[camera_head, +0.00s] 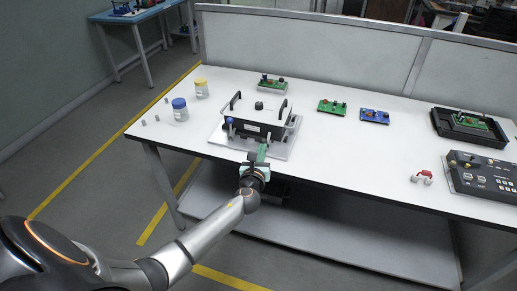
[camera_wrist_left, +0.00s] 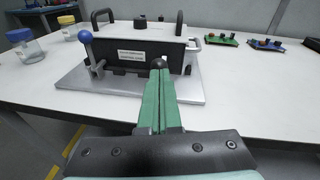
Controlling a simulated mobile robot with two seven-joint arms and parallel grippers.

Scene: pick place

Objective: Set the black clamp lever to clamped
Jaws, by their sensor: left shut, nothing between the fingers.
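The clamp fixture is a black box with a white lid (camera_wrist_left: 150,30) and black handles, on a grey metal base plate (camera_wrist_left: 95,85); it also shows in the head view (camera_head: 220,137). A black ball knob (camera_wrist_left: 159,62), likely the black clamp lever's, is at the fixture's front, right at my fingertips; its shaft is hidden behind the fingers. A lever with a blue ball knob (camera_wrist_left: 86,36) stands upright at the front left; the blue knob also shows in the head view (camera_head: 230,121). My left gripper (camera_head: 262,150) has green fingers (camera_wrist_left: 161,80), shut and empty. I cannot tell whether they touch the knob.
Jars with blue (camera_head: 179,103) and yellow (camera_head: 201,83) lids stand left of the fixture. Green (camera_head: 332,107) and blue (camera_head: 374,116) circuit boards lie to its right. A black tray (camera_head: 465,135), a control panel (camera_head: 482,175) and a red-and-white part (camera_head: 422,177) are farther right.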

